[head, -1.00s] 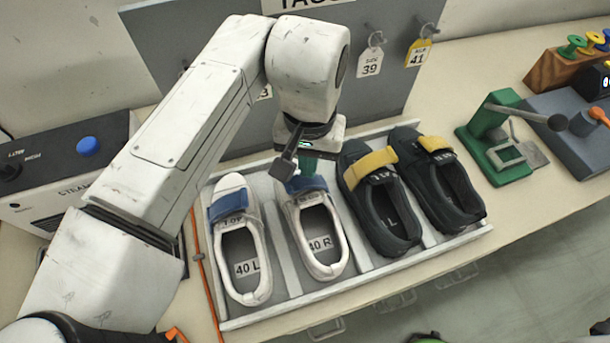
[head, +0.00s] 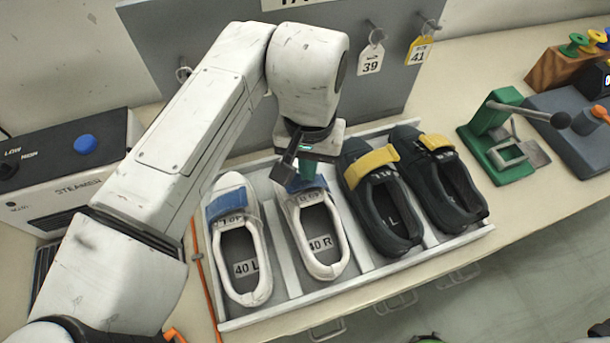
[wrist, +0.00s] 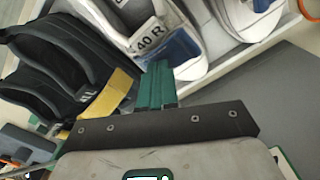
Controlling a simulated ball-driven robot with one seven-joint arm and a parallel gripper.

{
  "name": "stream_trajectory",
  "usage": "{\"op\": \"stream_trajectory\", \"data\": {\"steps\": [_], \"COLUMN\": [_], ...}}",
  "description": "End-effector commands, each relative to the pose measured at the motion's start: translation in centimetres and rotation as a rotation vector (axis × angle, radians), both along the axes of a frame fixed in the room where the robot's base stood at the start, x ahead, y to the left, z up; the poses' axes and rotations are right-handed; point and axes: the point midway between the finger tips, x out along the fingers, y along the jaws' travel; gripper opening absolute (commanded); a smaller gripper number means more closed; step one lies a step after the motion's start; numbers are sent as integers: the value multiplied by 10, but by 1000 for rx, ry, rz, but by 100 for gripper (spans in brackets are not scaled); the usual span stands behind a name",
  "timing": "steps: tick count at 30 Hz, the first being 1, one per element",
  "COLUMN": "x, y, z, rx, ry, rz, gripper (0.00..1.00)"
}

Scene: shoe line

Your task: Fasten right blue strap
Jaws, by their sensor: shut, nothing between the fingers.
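The white right shoe (head: 335,262), with "40 R" on its insole, sits in the rack with its toe toward the back. Its blue strap (head: 304,185) lies across the upper, partly hidden by my gripper; the strap also shows in the wrist view (wrist: 183,47). My gripper (head: 308,174) is shut and empty, with its green fingers pointing down at the strap. In the wrist view the fingertips (wrist: 159,68) are beside the strap's edge; whether they touch it I cannot tell. The white left shoe (head: 220,247), "40 L", has its blue strap (head: 231,204) lying across it.
The grey rack (head: 289,275) also holds two black shoes (head: 375,205) with yellow straps to the right. A green press (head: 497,150) stands right of the rack. A steamer box (head: 70,165) is at the left. A grey board with tags (head: 390,95) rises behind.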

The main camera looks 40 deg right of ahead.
Motion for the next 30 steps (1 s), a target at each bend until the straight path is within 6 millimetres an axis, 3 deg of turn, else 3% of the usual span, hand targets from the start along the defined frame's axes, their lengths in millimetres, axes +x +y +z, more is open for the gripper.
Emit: {"op": "stream_trajectory", "data": {"steps": [15,25,30], "x": [0,0,0], "y": [0,0,0], "z": [-20,-16,-2], "rx": [-1,0,0], "ry": [1,0,0], "rz": [0,0,0], "gripper": [0,0,0]}}
